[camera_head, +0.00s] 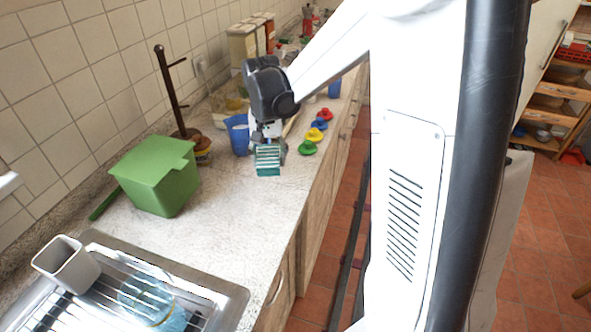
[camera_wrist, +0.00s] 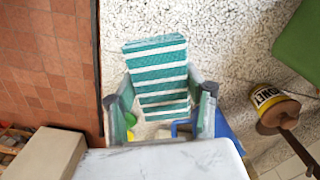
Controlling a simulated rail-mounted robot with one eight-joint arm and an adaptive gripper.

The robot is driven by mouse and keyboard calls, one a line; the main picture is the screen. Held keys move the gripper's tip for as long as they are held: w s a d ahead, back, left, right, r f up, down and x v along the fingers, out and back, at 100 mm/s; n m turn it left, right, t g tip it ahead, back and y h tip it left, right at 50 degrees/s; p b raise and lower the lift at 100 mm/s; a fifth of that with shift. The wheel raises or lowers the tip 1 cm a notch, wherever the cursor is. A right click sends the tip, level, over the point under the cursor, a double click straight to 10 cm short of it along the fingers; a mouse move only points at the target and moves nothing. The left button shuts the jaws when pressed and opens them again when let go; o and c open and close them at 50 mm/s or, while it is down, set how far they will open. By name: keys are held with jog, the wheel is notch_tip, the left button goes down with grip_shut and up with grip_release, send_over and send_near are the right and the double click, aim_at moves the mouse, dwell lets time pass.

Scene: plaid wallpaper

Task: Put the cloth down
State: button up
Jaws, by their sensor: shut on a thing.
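The cloth (camera_head: 268,159) is a folded block with teal and white stripes. My gripper (camera_head: 267,146) is shut on it, over the countertop (camera_head: 235,199). In the wrist view the cloth (camera_wrist: 158,75) sits between the two fingers of my gripper (camera_wrist: 162,98), and its far end sticks out past them. I cannot tell whether its lower edge touches the countertop.
A blue cup (camera_head: 237,135) stands just left of my gripper. Green (camera_head: 307,148), blue and yellow lids lie to its right near the counter edge. A green bin (camera_head: 158,177) and a metal sink drainer (camera_head: 213,291) are nearer. The counter between is clear.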

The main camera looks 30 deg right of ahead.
send_over(290, 174)
notch_tip(290, 174, down, 5)
jog(key=shift+f, duration=2.05)
jog(key=shift+s, duration=0.1)
jog(key=shift+f, duration=0.25)
jog(key=o, duration=1.2)
jog(key=shift+r, duration=0.1)
